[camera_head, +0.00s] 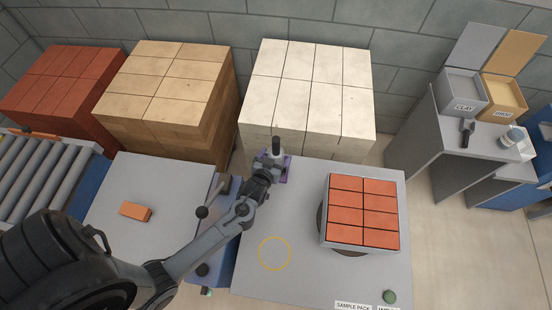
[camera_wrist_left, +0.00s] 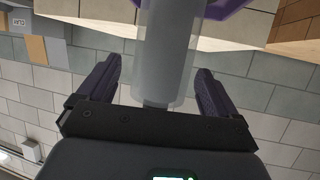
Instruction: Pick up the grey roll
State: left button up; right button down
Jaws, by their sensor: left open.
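The grey roll (camera_wrist_left: 166,50) is a pale, translucent cylinder in the left wrist view. It runs between the two dark purple fingers of my left gripper (camera_wrist_left: 155,75), with a gap on each side. The gripper is open, its fingers apart from the roll. A purple holder (camera_wrist_left: 228,8) shows at the roll's far end. In the head view the roll (camera_head: 276,147) stands at the back left corner of the grey table, and my left gripper (camera_head: 271,163) is right at it, hiding its lower part. My right gripper is not in view.
The grey table (camera_head: 300,215) carries a block of orange bricks (camera_head: 360,212), a yellow ring mark (camera_head: 274,254) and a green button (camera_head: 390,296). Cream brick stacks (camera_head: 308,90) stand close behind the roll. A single orange brick (camera_head: 135,211) lies on the left table.

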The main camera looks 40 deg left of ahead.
pick_arm(q)
jog(key=shift+x, duration=1.45)
jog(key=shift+r, duration=0.1)
jog(key=c, duration=1.4)
